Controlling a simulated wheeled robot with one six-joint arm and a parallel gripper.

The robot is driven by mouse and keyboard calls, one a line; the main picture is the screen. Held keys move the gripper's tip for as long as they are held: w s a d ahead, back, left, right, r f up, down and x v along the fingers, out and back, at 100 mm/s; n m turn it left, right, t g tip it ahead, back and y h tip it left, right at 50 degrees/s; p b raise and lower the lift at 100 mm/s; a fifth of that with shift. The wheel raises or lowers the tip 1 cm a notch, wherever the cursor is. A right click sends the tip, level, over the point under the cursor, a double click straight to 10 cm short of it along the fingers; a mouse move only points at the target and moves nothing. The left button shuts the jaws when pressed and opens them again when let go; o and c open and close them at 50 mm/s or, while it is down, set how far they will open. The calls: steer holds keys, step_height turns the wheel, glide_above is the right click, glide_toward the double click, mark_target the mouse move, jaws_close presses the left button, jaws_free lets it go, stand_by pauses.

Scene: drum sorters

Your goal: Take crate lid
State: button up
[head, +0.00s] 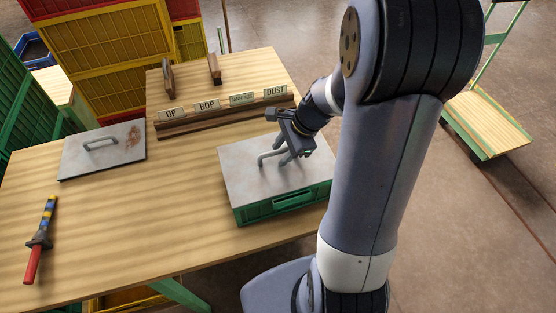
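A flat grey lid (240,168) with a grey bar handle (267,156) lies on a green crate (285,200) near the right side of the wooden table. My gripper (294,155) is low over this lid, pointing down at the right end of the handle. The fingers partly cover the handle. I cannot tell whether they are around it or closed on it. A second grey lid (75,160) with a brown rust stain and its own handle (100,142) lies flat on the table at the left.
A wooden rack (220,119) with labelled cards, "OP", "BOP" and "DUST" among them, stands behind the crate. A red tool with a blue-and-yellow striped part (33,262) lies at the table's (150,230) front left. Yellow crates (110,50) are stacked behind. A wooden-decked cart (488,120) stands right.

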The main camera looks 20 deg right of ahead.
steer(key=shift+c, duration=0.4)
jaws_close()
